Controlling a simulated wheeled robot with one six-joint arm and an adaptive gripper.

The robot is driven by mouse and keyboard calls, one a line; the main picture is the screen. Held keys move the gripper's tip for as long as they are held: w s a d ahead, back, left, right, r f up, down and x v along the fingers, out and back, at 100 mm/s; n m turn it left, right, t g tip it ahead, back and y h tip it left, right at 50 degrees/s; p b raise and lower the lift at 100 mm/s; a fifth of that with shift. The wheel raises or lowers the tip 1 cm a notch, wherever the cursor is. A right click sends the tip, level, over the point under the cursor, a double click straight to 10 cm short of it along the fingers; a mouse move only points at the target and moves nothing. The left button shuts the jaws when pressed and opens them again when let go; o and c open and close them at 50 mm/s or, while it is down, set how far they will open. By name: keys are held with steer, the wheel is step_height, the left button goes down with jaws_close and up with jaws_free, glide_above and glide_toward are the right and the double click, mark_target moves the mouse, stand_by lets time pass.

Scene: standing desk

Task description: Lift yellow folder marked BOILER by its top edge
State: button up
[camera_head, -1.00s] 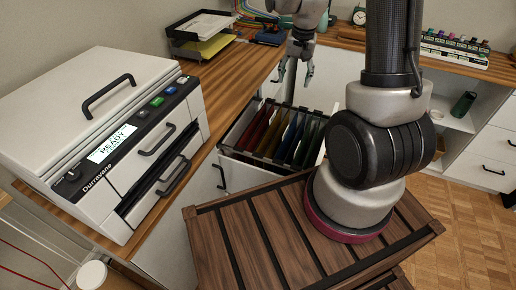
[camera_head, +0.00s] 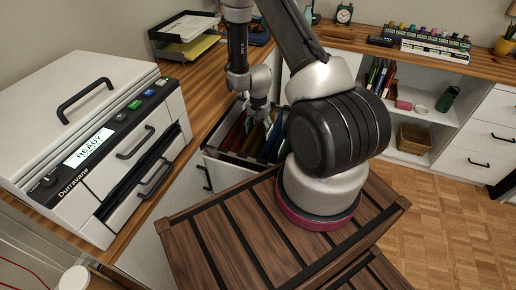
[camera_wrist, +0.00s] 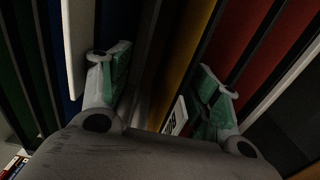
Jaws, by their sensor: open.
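The yellow folder (camera_wrist: 190,45) hangs in the open file drawer (camera_head: 232,160). In the wrist view it runs between the two fingers of my gripper (camera_wrist: 162,78), with a small white label (camera_wrist: 175,118) low on it, partly hidden and not readable. My gripper is open, with one green-padded finger on each side of the folder. I cannot tell if either finger touches it. In the head view my gripper (camera_head: 258,112) is down at the drawer's folders, and the yellow folder is hard to pick out there.
Red folders (camera_wrist: 255,40) hang on one side of the yellow one, blue (camera_wrist: 65,60) and green (camera_wrist: 20,80) on the other. The printer (camera_head: 90,130) stands on the desk at left. A slatted wooden top (camera_head: 215,235) lies in front of the drawer.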

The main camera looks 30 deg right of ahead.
steer(key=shift+f, duration=0.65)
jaws_close()
steer(key=shift+r, duration=0.15)
step_height(320, 180, up, 28)
stand_by(0.4)
steer(key=shift+r, duration=2.4)
